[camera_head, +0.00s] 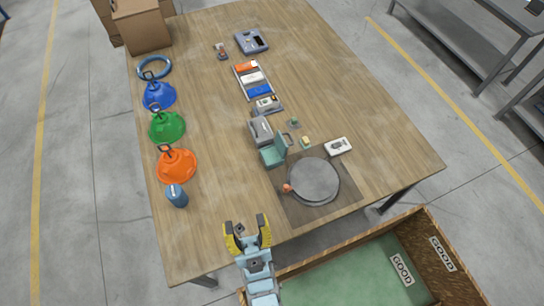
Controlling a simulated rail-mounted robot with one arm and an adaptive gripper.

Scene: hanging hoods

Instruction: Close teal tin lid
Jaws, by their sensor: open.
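The teal tin (272,157) stands near the middle of the table, left of the round grey plate. Its teal lid (281,143) is open and stands up at the tin's right and back side. My gripper (246,226) has yellow-and-black fingers and is open and empty. It is at the front edge of the table, well in front of the tin and a little to its left, apart from it. The inside of the tin is too small to make out.
A grey metal box (260,130) stands right behind the tin. A round grey plate (314,181) on a dark mat lies to its right. Orange (176,167), green (166,126) and blue (158,95) hoods line the left side. A blue cylinder (177,196) stands front left.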

